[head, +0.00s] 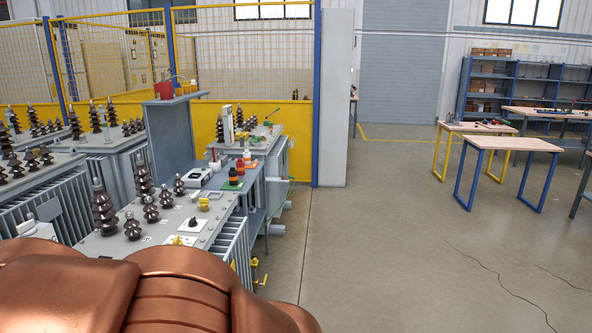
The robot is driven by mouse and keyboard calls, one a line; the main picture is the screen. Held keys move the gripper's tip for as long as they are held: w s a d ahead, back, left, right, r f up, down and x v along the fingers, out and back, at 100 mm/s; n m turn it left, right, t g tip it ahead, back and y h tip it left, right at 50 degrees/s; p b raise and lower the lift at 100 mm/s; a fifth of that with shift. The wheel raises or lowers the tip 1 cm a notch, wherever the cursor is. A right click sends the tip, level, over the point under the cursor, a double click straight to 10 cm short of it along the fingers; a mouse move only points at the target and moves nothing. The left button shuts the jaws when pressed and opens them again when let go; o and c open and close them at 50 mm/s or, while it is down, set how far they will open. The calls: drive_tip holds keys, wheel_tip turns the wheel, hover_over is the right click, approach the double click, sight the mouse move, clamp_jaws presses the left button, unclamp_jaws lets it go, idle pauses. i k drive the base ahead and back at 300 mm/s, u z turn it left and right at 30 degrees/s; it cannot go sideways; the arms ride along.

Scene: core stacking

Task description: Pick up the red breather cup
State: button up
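A red cup-like thing (166,90) stands on the grey shelf (188,98) at the upper left, in front of the yellow mesh fence. It may be the red breather cup, but it is too small to be certain. Two small bottles with red and orange parts, a nearer one (233,176) and a farther one (247,158), stand lower down on the grey workbench, on green and orange-white pads. My gripper is not in view.
Grey transformers with dark ribbed insulators, the nearest (150,240) among them, crowd the left. The yellow fence (240,60) closes off the back left. A wooden-topped table (512,144) with blue legs stands at right.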

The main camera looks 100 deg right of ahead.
sight(239, 165)
drive_tip(key=z, duration=3.1)
